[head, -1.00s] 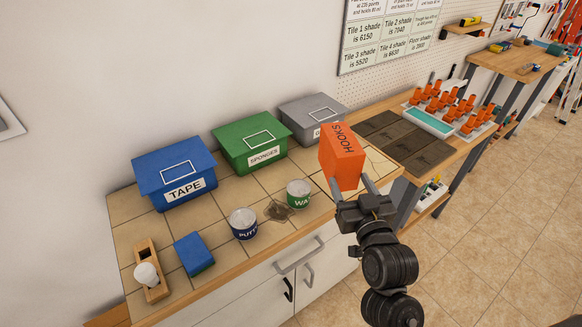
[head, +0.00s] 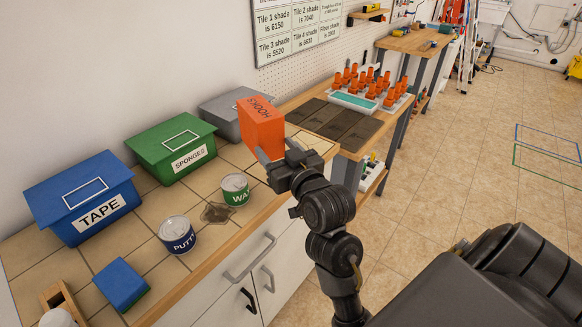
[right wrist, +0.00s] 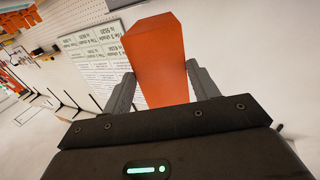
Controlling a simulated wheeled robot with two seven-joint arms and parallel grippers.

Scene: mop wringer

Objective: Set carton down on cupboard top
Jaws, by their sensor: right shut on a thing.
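The orange carton (head: 262,126), marked HOOKS, is in my right gripper (head: 272,160), over the right part of the cupboard top (head: 122,232). The right gripper is shut on it. In the right wrist view the carton (right wrist: 155,60) stands between the two fingers (right wrist: 157,88). In the head view the carton hides part of the grey bin behind it. I cannot tell whether its underside touches the tiles. My left gripper is not in view.
Blue TAPE (head: 82,198), green SPONGES (head: 172,148) and grey (head: 222,112) bins line the wall. A PUTTY can (head: 177,235), a WAX can (head: 235,189), a dark stain (head: 217,213) and a blue block (head: 121,284) lie in front. Dark tiles (head: 335,120) lie to the right.

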